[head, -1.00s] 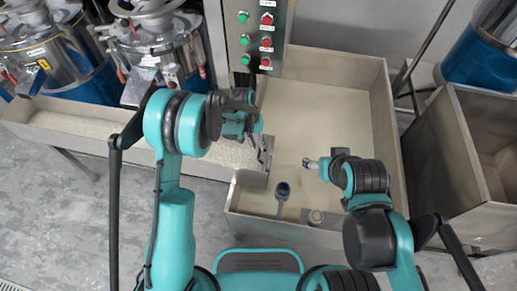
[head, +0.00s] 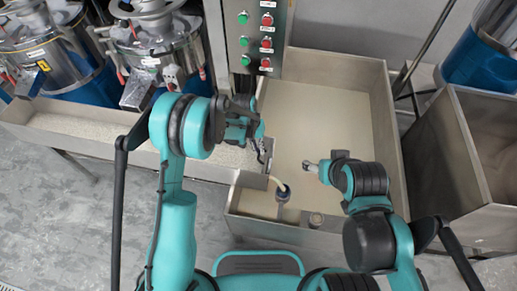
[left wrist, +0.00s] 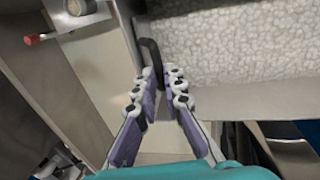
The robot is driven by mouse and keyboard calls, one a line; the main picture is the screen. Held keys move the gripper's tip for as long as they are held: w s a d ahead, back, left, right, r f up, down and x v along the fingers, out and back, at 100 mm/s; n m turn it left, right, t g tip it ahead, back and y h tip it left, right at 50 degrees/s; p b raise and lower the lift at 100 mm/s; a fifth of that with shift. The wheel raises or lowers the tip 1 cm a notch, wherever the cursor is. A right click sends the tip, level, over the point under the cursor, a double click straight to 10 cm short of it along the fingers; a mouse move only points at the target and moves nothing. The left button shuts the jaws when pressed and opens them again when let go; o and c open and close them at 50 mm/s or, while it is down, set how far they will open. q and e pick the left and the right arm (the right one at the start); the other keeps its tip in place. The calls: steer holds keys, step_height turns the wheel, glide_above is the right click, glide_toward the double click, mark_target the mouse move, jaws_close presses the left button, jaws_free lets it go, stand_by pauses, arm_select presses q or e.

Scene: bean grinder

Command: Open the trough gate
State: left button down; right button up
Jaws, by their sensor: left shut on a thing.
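The long metal trough (head: 85,143) holds pale grain-like material and ends at the middle of the head view. My left gripper (head: 258,142) is at its right end. In the left wrist view the left gripper (left wrist: 162,76) is shut on the dark gate handle (left wrist: 150,52) at the trough's edge. The gate itself is mostly hidden by the gripper in the head view.
A large metal bin (head: 383,130) with a pale floor is right of the trough. A control panel (head: 256,40) with green and red buttons stands behind. Steel grinders (head: 165,55) stand at the back left. Another metal bin (head: 475,175) is at the right.

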arm_select(q)
step_height(320, 180, up, 4)
steer(key=shift+r+p, duration=0.25)
steer(key=shift+p, duration=0.5)
steer(key=c, duration=1.9)
jaws_free()
steer(key=shift+f, duration=0.15)
steer(key=r, duration=0.4)
steer(key=a+r, duration=0.1)
steer(key=r, duration=0.3)
steer(key=a+r, duration=0.1)
steer(key=r, duration=0.2)
steer(key=shift+w+r, duration=0.25)
steer(key=shift+r, duration=0.15)
